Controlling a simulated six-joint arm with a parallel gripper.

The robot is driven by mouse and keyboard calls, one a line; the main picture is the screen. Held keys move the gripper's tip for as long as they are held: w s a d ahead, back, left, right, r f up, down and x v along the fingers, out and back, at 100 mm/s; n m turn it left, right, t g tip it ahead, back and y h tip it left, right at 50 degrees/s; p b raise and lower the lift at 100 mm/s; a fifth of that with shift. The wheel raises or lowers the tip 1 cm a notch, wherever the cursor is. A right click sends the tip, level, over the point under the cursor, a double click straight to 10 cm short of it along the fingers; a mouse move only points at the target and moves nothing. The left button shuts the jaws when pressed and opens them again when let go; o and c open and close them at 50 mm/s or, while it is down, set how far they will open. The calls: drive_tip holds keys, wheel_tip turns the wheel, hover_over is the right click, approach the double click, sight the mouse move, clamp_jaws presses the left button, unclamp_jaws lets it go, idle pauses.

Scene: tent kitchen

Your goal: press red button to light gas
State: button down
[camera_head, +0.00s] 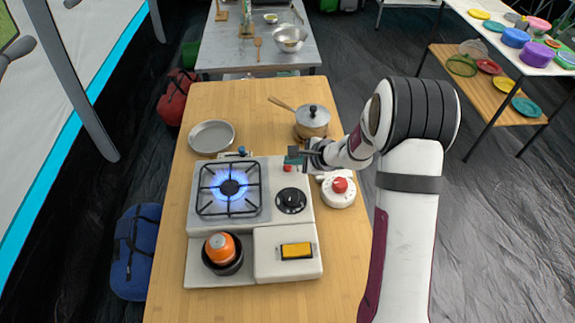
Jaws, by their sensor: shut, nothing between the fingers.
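The camping stove (301,222) stands on the wooden table, its white body under a black burner grate (229,188). A blue flame burns at the burner. A small red button (287,169) shows on the stove's top right part, above a black round knob (291,200). My gripper (296,154) is shut and empty, just beyond the red button at the stove's back right edge. Its tips appear apart from the button, but their height is hard to judge. A small green patch beside the button is partly hidden by my gripper.
A lidded pot (312,121) stands behind my gripper, and a shallow metal pan (212,136) lies back left. A white round device with a red knob (340,186) sits right of the stove. An orange canister (220,247) sits front left. The wooden table (230,100) is clear at the back.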

sight(291, 171)
drive_tip(key=shift+r, duration=0.4)
wheel_tip(291, 171, up, 5)
idle(0.5)
idle(0.4)
drive_tip(key=s+a+r+n+g+y, duration=0.1)
drive_tip(key=s+a+r+n, duration=0.2)
drive_tip(key=s+r, duration=0.15)
drive_tip(key=s+a+r+n+g, duration=0.1)
drive_tip(key=s+a+r+n, duration=0.15)
drive_tip(key=s, duration=0.35)
drive_tip(key=s+d+n+g+h, duration=0.2)
drive_tip(key=s+d+n, duration=0.1)
drive_tip(key=s, duration=1)
drive_tip(key=s+d+r+n+g+h, duration=0.1)
drive_tip(key=s+d+n+g+h, duration=0.2)
drive_tip(key=s, duration=1)
drive_tip(key=shift+s+d+r+n, duration=0.2)
drive_tip(key=shift+s+r+n, duration=0.05)
drive_tip(key=shift+n, duration=0.5)
